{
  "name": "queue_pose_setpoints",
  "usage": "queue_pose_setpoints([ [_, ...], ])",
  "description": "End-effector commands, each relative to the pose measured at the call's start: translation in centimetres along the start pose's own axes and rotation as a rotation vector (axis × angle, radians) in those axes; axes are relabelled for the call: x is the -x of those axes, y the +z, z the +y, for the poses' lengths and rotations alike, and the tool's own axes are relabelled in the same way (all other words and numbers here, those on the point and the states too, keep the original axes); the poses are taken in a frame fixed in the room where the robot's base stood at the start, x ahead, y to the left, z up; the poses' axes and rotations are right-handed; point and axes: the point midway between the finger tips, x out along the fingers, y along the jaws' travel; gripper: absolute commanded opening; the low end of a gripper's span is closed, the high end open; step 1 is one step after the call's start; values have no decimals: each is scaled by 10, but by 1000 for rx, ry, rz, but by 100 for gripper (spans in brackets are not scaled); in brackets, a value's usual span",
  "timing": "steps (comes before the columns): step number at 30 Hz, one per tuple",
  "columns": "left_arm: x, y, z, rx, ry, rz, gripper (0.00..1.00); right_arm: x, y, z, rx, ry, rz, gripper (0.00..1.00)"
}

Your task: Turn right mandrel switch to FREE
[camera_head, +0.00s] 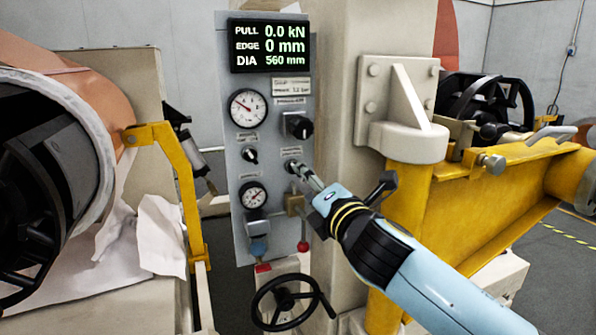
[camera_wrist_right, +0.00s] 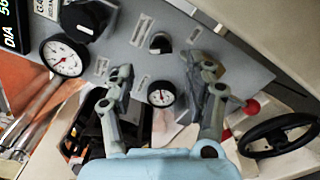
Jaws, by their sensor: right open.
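The right mandrel switch (camera_head: 290,166) is the small black knob low on the right of the grey control panel (camera_head: 272,85), partly hidden by my fingers. In the right wrist view it is the small black knob (camera_wrist_right: 160,43) between and beyond the fingertips. Its setting and label are too small to read. My right gripper (camera_head: 298,169) is in front of the knob, pointing up and left at the panel. In the wrist view the right gripper (camera_wrist_right: 160,72) has its fingers wide apart and nothing between them. Contact with the knob cannot be told. My left gripper is not in view.
Another small knob (camera_head: 250,156) sits left of the switch, and a larger black knob (camera_head: 297,126) above it. Two gauges (camera_head: 248,108) are on the panel. A red-ended lever (camera_head: 303,246) and a black handwheel (camera_head: 290,302) are below. Yellow arms stand on both sides.

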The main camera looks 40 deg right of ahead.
Motion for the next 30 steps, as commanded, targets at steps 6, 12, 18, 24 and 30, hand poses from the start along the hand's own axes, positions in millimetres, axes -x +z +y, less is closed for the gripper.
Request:
queue_pose_setpoints([
  [6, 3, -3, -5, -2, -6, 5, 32, -43, 1, 0, -2, -1, -1, 54],
  [12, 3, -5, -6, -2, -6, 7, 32, -63, 0, -1, -3, -2, 1, 54],
  [18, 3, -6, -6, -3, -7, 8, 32, -66, 0, -1, -3, -2, 1, 54],
  [24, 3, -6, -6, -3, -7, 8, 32, -66, 0, -1, -3, -2, 1, 43],
  [30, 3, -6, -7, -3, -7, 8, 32, -66, 0, -1, -3, -2, 1, 17],
])
